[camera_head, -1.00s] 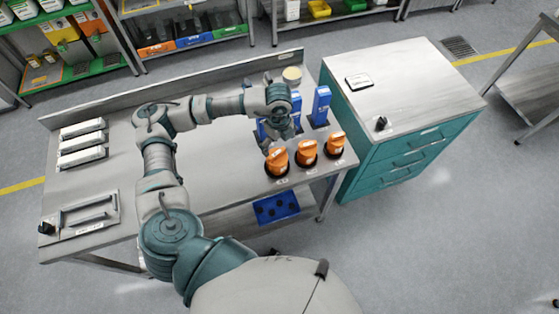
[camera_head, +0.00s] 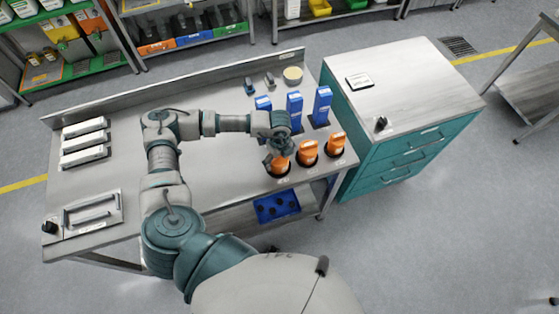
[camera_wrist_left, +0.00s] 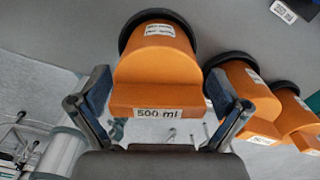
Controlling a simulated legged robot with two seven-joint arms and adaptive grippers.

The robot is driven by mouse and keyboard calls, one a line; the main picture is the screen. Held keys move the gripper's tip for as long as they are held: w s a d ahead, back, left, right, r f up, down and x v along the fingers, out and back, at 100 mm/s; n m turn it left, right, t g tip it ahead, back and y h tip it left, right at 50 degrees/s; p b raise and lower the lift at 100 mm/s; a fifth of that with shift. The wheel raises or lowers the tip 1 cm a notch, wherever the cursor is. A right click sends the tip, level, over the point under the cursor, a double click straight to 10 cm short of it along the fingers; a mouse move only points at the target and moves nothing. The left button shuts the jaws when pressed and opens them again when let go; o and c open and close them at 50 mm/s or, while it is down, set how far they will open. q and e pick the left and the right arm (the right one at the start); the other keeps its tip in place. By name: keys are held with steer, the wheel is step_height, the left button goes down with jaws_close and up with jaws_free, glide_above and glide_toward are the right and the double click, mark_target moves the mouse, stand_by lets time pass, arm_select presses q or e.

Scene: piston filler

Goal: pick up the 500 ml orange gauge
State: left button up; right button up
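The 500 ml orange gauge (camera_head: 281,167) is the leftmost of three orange gauges at the table's front right edge. In the left wrist view the gauge (camera_wrist_left: 157,70) fills the middle, its dark round base at the top and its "500 ml" label towards me. My left gripper (camera_head: 276,157) is right at this gauge and partly covers it. In the left wrist view its fingers (camera_wrist_left: 158,95) are spread, one on each side of the gauge's labelled end, close to its sides. Whether they touch it I cannot tell. My right gripper is not in view.
Two more orange gauges (camera_head: 308,153) (camera_head: 336,144) stand close by on the right. Blue gauges (camera_head: 294,107) stand behind them. A teal drawer cabinet (camera_head: 400,150) adjoins the table's right side. The middle of the table (camera_head: 215,160) is clear.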

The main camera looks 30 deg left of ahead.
arm_select(q)
steer(key=shift+a+f, duration=0.1)
steer(key=shift+a, duration=0.35)
steer(key=c, duration=1.1)
steer(key=shift+c, duration=0.4)
steer(key=shift+d, duration=0.2)
